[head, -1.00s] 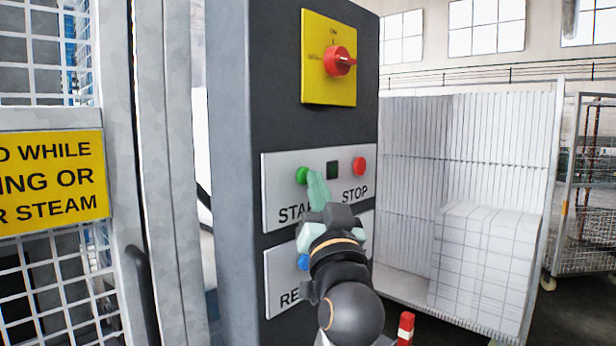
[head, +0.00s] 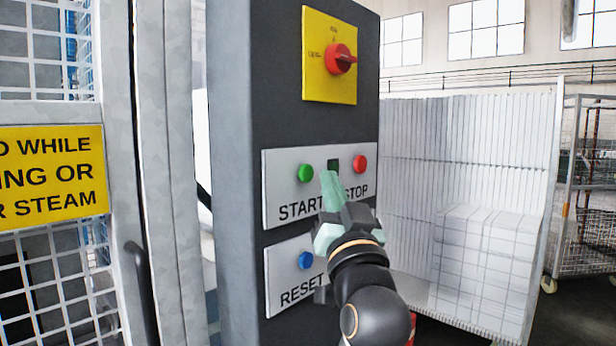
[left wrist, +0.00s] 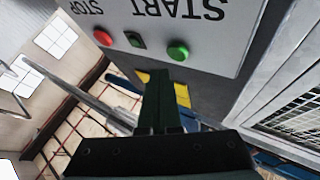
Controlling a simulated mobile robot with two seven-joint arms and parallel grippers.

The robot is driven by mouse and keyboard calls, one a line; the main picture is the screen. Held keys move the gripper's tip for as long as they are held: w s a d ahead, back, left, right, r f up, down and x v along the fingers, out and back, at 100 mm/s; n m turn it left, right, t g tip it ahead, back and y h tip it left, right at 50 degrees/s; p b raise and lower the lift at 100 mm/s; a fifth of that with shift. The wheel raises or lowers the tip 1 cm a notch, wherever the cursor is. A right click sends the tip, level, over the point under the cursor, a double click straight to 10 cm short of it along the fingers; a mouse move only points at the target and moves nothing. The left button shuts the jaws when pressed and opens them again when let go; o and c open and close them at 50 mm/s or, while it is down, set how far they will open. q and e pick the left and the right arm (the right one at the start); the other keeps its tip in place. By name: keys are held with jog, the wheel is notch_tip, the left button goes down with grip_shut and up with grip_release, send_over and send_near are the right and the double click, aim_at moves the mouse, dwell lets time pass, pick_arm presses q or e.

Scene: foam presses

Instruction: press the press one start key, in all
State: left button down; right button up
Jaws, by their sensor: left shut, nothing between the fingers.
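The green start key (head: 306,173) sits on the upper grey plate (head: 279,195) of a dark control cabinet, above the word START. It also shows in the left wrist view (left wrist: 178,51). A dark square (head: 333,164) and a red stop key (head: 359,164) are to its right. My left gripper (head: 328,180) is shut and empty, its pale green fingertips in front of the plate between START and STOP, below the dark square and right of the green key. I cannot tell whether the tips touch the plate. My right gripper is not in view.
A blue reset key (head: 305,260) is on the lower plate. A red rotary switch (head: 340,59) on a yellow plate is above. A caged gate with a yellow sign (head: 52,168) stands left, a rack of white blocks (head: 480,260) right.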

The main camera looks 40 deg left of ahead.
pick_arm(q)
jog(key=shift+s+d+b, duration=0.2)
jog(key=shift+d+b, duration=0.4)
jog(key=shift+d, duration=1.4)
